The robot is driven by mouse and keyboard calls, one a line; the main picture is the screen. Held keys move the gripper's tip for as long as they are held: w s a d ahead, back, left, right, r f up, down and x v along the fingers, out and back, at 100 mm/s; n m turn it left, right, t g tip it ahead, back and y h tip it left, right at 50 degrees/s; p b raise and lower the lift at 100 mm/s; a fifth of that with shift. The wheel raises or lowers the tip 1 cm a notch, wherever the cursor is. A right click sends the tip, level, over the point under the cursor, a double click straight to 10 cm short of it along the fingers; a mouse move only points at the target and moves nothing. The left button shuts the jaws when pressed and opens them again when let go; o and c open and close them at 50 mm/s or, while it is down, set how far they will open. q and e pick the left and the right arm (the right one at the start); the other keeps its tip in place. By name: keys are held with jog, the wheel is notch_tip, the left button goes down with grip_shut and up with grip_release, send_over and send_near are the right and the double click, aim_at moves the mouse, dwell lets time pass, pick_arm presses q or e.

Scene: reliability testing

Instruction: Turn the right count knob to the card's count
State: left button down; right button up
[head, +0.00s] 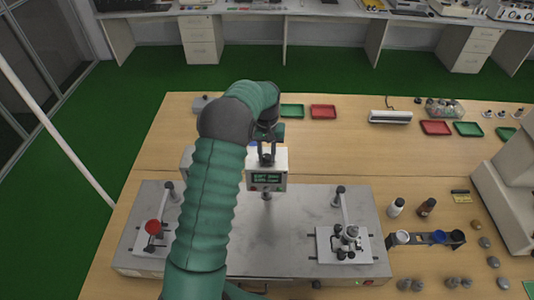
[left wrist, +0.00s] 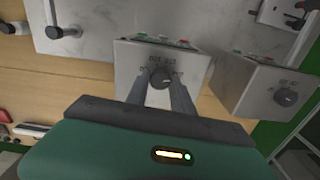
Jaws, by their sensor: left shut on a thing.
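The right control box (head: 265,178) is a pale box with a green-lit display on its front, standing at the back edge of the grey machine plate. My left gripper (head: 267,158) reaches over it from above. In the left wrist view, the fingers of my left gripper (left wrist: 167,92) are shut on the dark round count knob (left wrist: 162,77) on the box's face, with small lettering around it. The knob's pointer and exact setting are too small to read. A second box with a like knob (left wrist: 285,97) stands beside it. I cannot make out the card. My right gripper is not in view.
The grey plate (head: 290,230) bears a red-topped fixture (head: 153,228) at left and a metal fixture (head: 345,240) at right. Bottles (head: 396,207) and a rack (head: 430,238) stand to the right. Green and red trays (head: 323,112) lie behind. My left arm hides part of the plate.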

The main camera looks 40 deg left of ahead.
pick_arm(q)
jog(key=shift+w+a+r, duration=0.15)
jog(key=shift+w+r, duration=0.1)
jog(key=c, duration=1.4)
grip_release()
jog(key=shift+o, duration=1.3)
jog(key=shift+f, duration=0.1)
jog(key=shift+o, duration=0.2)
jog(key=shift+f, duration=0.15)
